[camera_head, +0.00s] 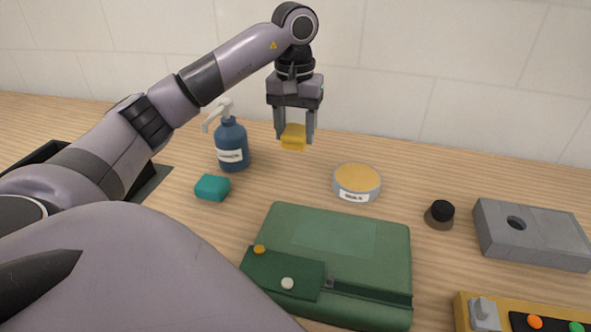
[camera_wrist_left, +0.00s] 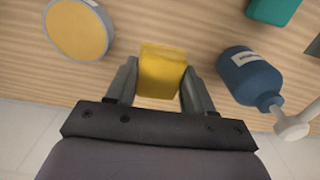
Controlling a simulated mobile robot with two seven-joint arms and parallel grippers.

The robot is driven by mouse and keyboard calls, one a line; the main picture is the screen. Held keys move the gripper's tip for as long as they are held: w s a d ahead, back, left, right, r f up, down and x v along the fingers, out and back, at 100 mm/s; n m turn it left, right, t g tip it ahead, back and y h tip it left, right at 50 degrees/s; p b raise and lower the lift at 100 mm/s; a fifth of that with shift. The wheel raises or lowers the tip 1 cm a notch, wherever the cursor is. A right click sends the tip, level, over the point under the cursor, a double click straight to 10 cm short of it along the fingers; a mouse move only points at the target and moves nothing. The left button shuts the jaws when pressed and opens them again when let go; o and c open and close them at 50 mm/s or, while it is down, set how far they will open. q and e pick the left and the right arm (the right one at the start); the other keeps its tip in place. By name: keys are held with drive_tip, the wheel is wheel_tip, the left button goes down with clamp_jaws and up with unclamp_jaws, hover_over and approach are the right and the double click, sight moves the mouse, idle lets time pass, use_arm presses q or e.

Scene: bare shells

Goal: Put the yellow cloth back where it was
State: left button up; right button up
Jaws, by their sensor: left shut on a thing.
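The yellow cloth (camera_head: 293,137) is a small folded block held between the fingers of my left gripper (camera_head: 295,134), above the back of the table. In the left wrist view the cloth (camera_wrist_left: 162,72) sits between the two fingers of the left gripper (camera_wrist_left: 160,80). In the head view it is between the blue pump bottle (camera_head: 231,145) and the round tin with a yellow top (camera_head: 357,182), and clear of both. My right gripper is not in view.
A teal block (camera_head: 212,188) lies in front of the bottle. A green case (camera_head: 338,250) fills the front middle. A black knob (camera_head: 441,212), a grey block with a hole (camera_head: 530,235) and a yellow-edged button panel (camera_head: 520,315) are at right. A tiled wall stands behind.

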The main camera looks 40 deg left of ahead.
sight(295, 131)
use_arm(q)
wheel_tip(295, 131, down, 8)
drive_tip(key=shift+f, duration=0.15)
idle(0.3)
drive_tip(key=shift+f, duration=0.2)
drive_tip(key=o, duration=1)
drive_tip(key=shift+r, duration=0.1)
wheel_tip(295, 131, up, 12)
drive_tip(key=shift+r+p, duration=0.1)
drive_tip(key=shift+p, duration=0.7)
drive_tip(key=shift+s, duration=0.1)
